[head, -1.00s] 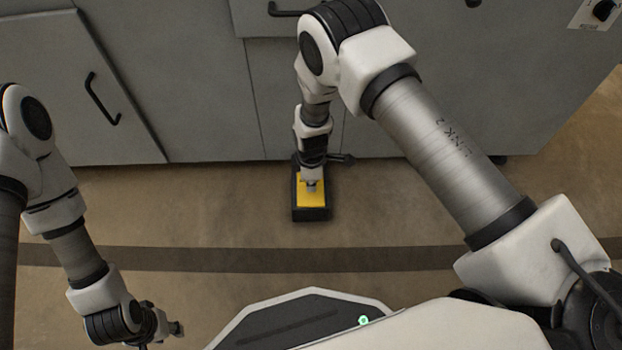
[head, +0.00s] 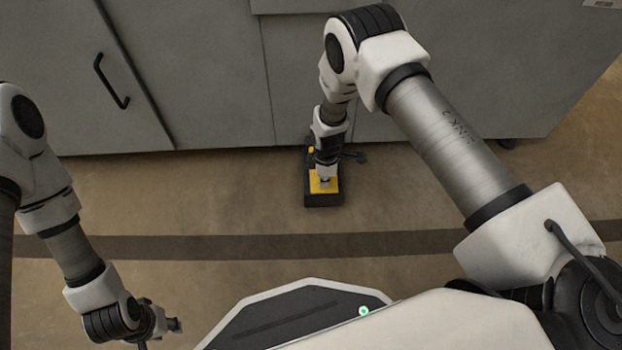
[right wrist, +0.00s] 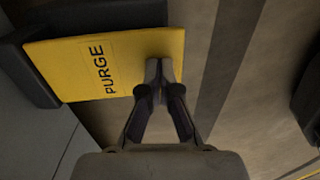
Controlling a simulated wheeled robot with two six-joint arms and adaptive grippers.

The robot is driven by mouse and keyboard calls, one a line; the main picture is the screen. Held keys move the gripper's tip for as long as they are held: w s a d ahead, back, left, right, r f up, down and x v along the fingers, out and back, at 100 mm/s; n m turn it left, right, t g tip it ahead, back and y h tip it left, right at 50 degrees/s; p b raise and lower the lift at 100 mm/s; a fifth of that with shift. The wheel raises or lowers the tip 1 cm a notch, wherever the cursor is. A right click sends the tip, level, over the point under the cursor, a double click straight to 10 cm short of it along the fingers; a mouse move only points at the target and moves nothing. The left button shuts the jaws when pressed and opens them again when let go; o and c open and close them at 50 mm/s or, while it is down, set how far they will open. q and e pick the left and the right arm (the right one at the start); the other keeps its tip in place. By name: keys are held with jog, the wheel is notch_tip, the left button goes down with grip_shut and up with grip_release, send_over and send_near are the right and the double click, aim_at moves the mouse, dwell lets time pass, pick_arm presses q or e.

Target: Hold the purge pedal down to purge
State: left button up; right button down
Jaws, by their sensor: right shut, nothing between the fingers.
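The purge pedal (head: 316,187) is a yellow plate in a black housing on the floor, in front of the grey washer cabinet. In the right wrist view the yellow plate (right wrist: 60,70) carries the word PURGE. My right gripper (head: 325,184) points down over the pedal, and its arm covers part of it. In the right wrist view the shut fingertips (right wrist: 159,68) overlap the right part of the plate, with nothing between them; whether they touch or press it I cannot tell. My left gripper (head: 172,324) hangs at the lower left, away from the pedal; its jaws are too small to read.
The grey cabinet front (head: 200,90) stands right behind the pedal, with a black door handle (head: 110,80) at the left. A dark stripe (head: 230,247) crosses the brown floor. The floor left of the pedal is clear.

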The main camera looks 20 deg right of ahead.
jog(key=shift+s+f, duration=0.2)
jog(key=shift+f, duration=0.85)
pick_arm(q)
jog(key=shift+d+r, duration=0.1)
jog(key=shift+r, duration=0.35)
pick_arm(e)
jog(key=shift+w, duration=0.1)
jog(key=shift+f, duration=0.1)
jog(key=shift+s, duration=0.25)
